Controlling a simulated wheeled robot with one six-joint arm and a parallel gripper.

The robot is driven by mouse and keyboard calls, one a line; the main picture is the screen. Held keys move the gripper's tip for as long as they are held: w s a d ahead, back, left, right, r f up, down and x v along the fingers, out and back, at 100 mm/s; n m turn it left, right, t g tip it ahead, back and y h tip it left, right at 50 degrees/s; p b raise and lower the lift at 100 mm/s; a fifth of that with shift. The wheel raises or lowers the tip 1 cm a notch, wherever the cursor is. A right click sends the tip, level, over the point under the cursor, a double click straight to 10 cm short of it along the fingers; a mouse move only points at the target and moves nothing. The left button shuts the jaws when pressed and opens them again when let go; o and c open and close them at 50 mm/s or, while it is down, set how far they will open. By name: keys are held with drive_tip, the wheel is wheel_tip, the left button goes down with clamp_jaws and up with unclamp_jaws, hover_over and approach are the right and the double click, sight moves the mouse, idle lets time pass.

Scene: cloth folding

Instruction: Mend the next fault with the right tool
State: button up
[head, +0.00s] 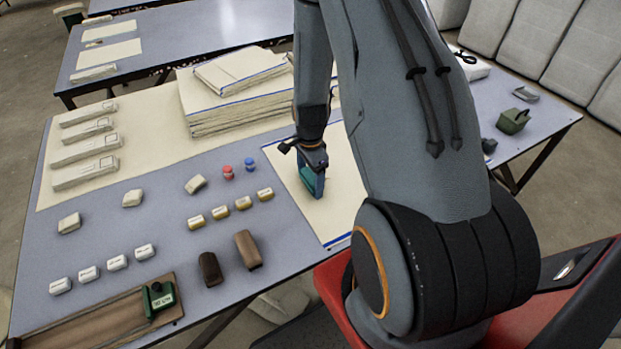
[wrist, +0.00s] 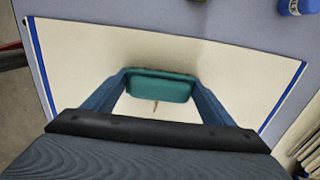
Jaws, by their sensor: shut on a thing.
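My gripper (head: 314,184) is shut on a teal block-shaped tool (head: 308,175), held low over a cream cloth (head: 345,205) with blue edge stripes. In the wrist view the teal tool (wrist: 160,86) sits between the two blue fingers of my gripper (wrist: 160,88). A small brownish mark (wrist: 155,106) shows on the cloth (wrist: 80,60) just on the near side of the tool. I cannot tell whether the tool touches the cloth. Part of the cloth is hidden behind my arm.
A stack of folded cloths (head: 235,100) stands behind. Brown blocks (head: 247,250), several small tan and white blocks, and red (head: 228,172) and blue (head: 249,164) pieces lie to the left. A wooden tray (head: 100,320) with a green tool (head: 158,298) is at front left. Dark green object (head: 513,121) lies right.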

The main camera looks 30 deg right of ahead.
sight(332, 177)
drive_tip(key=shift+d+f, duration=0.2)
drive_tip(key=shift+d, duration=1.75)
drive_tip(key=shift+s+d+r, duration=0.1)
drive_tip(key=shift+d, duration=1.95)
drive_tip(key=shift+a, duration=4.2)
drive_tip(key=shift+d, duration=4.2)
drive_tip(key=shift+r+p, duration=1.55)
drive_tip(key=shift+r, duration=1.4)
